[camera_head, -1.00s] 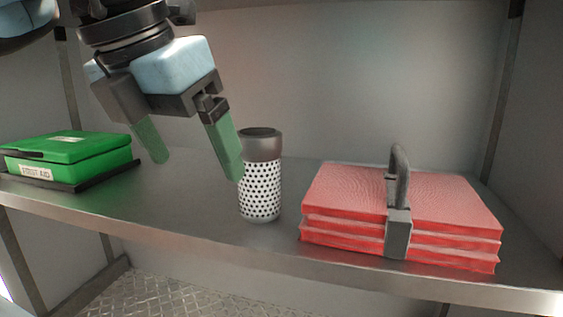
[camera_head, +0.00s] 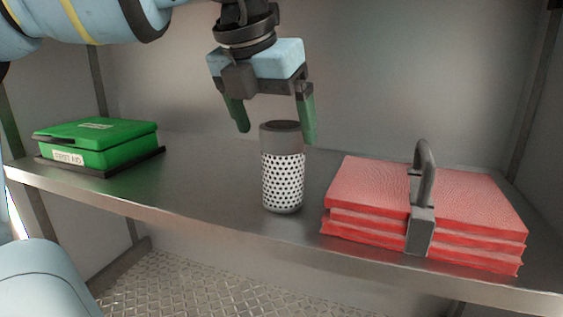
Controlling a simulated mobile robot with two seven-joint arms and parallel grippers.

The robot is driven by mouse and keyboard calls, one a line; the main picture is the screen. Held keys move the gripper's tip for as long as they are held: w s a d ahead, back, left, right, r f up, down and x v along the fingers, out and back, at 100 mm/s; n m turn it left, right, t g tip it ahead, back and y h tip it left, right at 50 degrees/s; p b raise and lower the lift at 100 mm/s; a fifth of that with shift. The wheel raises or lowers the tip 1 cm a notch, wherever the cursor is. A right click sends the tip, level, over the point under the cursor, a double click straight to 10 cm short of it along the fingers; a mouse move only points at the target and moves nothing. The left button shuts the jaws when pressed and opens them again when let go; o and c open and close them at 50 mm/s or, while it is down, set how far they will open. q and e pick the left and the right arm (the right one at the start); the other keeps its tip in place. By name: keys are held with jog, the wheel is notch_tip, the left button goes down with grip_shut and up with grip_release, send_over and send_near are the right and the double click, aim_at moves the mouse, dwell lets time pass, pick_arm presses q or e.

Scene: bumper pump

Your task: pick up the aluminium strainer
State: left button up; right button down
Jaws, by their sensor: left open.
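The aluminium strainer (camera_head: 283,182) is a white perforated cylinder with a dark grey top. It stands upright on the metal shelf (camera_head: 205,188), near the middle of the view. My left gripper (camera_head: 277,138) is open and points down, with one green finger to the left of the strainer's top and the other at its right edge. The fingertips are near the height of the dark top. I cannot tell whether they are in front of it or behind it. Nothing is between the fingers that I can see to be held. My right gripper is not in view.
A stack of red pads (camera_head: 375,198) with a grey clamp (camera_head: 421,215) lies just right of the strainer. A green first aid box (camera_head: 105,143) sits on a dark tray at the left. The shelf between box and strainer is clear.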

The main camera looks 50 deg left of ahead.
aim_at(283, 167)
pick_arm(q)
jog(key=shift+w+a, duration=0.25)
jog(key=shift+w, duration=0.65)
jog(key=shift+f, duration=0.1)
jog(key=x, duration=0.4)
jog(key=shift+w+a+f, duration=0.1)
jog(key=shift+w+f, duration=0.05)
jog(key=shift+f, duration=0.2)
jog(key=c, duration=1.5)
jog(key=shift+r, duration=0.1)
